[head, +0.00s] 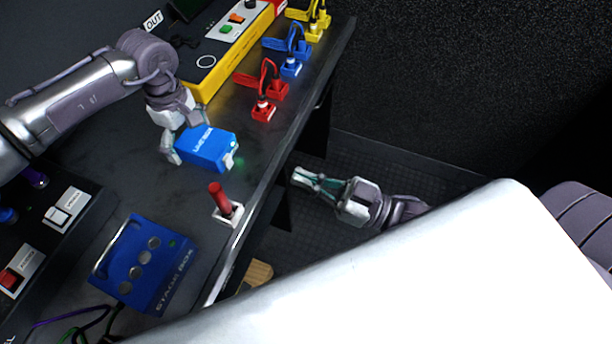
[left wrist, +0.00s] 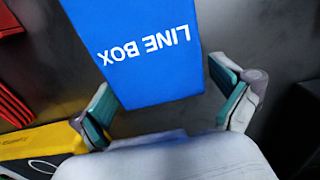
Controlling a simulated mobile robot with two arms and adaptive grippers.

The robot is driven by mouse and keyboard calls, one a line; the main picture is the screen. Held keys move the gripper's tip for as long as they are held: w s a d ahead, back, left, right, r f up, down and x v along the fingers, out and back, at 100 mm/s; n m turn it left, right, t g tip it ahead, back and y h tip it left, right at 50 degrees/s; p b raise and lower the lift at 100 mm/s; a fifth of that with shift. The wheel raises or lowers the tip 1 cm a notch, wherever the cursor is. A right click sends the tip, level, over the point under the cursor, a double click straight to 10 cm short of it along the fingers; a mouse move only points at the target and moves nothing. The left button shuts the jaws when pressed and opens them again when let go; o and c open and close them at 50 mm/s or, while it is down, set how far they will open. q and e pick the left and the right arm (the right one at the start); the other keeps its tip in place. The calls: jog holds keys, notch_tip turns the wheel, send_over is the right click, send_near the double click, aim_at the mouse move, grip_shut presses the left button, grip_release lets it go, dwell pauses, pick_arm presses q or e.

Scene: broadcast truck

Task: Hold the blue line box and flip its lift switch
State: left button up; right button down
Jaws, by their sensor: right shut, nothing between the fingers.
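The blue line box (head: 207,149) sits at the dark counter near its front edge, its lettered face up. A small white switch (head: 229,160) is on its end facing the edge, beside a green glow. My left gripper (head: 187,138) has its fingers on either side of the box's rear part. In the left wrist view the box (left wrist: 150,75) lies between the spread teal pads of this gripper (left wrist: 168,100), with a dark gap at the right pad; contact at the left pad is unclear. My right gripper (head: 296,178) is shut and empty, beyond the counter edge, pointing left toward the box.
A red-handled lever (head: 219,196) stands on the counter close to the box. A blue stage box (head: 145,265) is nearer. A yellow unit (head: 215,70) and red, blue and yellow plugs (head: 292,66) lie farther along. Open floor space is beyond the edge.

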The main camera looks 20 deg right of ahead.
pick_arm(q)
notch_tip(320, 180, up, 12)
dwell(0.6)
